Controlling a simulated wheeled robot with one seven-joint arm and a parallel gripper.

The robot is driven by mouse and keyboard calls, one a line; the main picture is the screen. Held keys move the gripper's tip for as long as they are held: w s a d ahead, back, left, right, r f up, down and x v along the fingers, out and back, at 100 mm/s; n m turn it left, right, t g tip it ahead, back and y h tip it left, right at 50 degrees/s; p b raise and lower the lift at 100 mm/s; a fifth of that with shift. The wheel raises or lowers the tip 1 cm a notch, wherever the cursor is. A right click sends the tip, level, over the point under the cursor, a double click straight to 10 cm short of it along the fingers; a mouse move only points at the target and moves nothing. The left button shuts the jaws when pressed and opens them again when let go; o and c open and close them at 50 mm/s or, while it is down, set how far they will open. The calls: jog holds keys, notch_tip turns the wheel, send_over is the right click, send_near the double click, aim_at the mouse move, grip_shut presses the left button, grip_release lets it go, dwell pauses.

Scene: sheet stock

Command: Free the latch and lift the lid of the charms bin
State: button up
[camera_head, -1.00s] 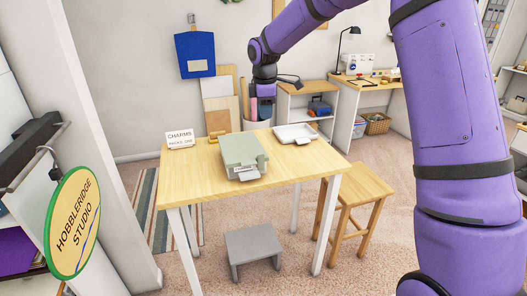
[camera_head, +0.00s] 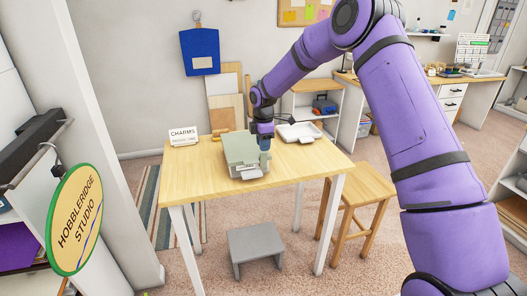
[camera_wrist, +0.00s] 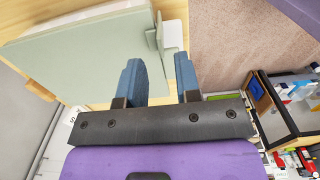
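The charms bin (camera_head: 238,148) is a grey-green box on the wooden table, and its lid looks shut. A pale tab (camera_head: 250,174) sticks out low at its front. In the wrist view the flat green top of the bin (camera_wrist: 85,45) fills the upper left, with a pale grey piece (camera_wrist: 171,32) at its edge, perhaps the latch. My gripper (camera_head: 264,144) is at the bin's right front corner, pointing down. In the wrist view its two blue fingers (camera_wrist: 159,78) are apart with nothing between them. I cannot tell whether they touch the bin.
A "CHARMS" sign (camera_head: 184,136) stands at the table's back left. A white tray (camera_head: 298,132) lies right of the bin. The table (camera_head: 205,180) is clear left of the bin. A wooden stool (camera_head: 358,196) and a grey step stool (camera_head: 255,240) stand on the floor.

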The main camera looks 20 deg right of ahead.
aim_at(263, 160)
jog(key=shift+f, duration=1.65)
grip_shut()
